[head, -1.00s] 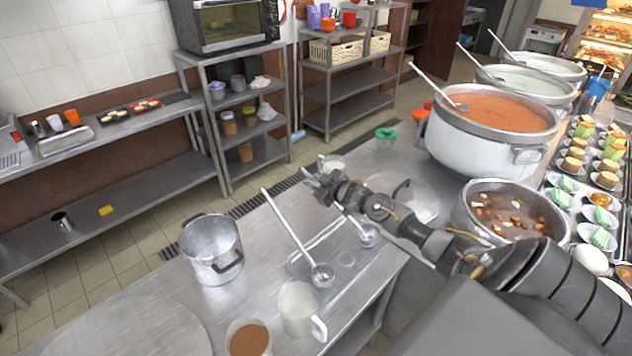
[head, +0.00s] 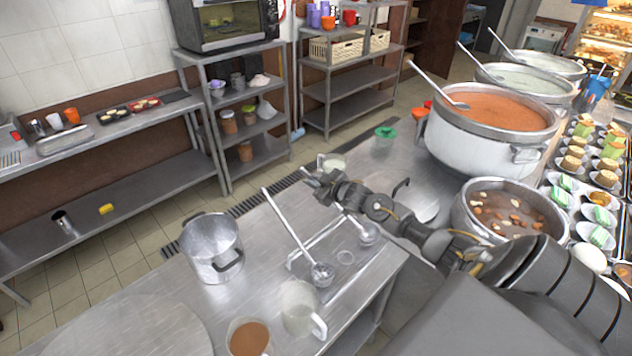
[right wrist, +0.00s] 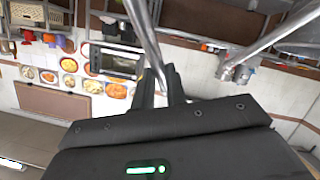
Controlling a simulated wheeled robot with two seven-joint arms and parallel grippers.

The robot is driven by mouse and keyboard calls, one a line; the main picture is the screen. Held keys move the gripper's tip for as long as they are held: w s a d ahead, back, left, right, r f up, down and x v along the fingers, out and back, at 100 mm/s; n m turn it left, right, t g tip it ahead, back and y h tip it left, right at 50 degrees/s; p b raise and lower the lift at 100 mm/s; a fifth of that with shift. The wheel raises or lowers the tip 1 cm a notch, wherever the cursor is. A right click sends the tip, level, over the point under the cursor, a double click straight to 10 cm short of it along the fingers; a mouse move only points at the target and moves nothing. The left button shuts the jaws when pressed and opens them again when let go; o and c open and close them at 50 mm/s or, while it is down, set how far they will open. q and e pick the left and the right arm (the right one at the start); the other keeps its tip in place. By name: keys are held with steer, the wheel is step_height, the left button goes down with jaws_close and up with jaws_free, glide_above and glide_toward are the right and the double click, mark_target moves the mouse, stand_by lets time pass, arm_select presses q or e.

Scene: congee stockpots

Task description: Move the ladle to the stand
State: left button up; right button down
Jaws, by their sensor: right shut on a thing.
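My right gripper (head: 314,180) is above the steel table, shut on a ladle handle. In the right wrist view the metal handle (right wrist: 146,42) passes between the fingers. The ladle bowl that seems to belong to it (head: 368,234) hangs or rests low near the table's right edge; contact cannot be told. A second ladle (head: 290,228) leans across a thin metal frame (head: 318,240), possibly the stand, with its bowl (head: 322,274) at the near end. My left gripper is not in view.
A steel pot (head: 211,248), a jug of brown liquid (head: 248,338) and a clear jug (head: 298,306) stand on the table. A large pot of orange congee (head: 480,150) and a pot of brown soup (head: 462,218) stand at the right.

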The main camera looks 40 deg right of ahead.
steer(key=shift+f, duration=0.1)
steer(key=c, duration=1.3)
jaws_free()
steer(key=shift+c, duration=0.2)
steer(key=b+v, duration=0.2)
steer(key=v, duration=0.8)
steer(key=shift+s+b, duration=0.35)
steer(key=shift+b, duration=0.05)
steer(key=shift+a, duration=0.15)
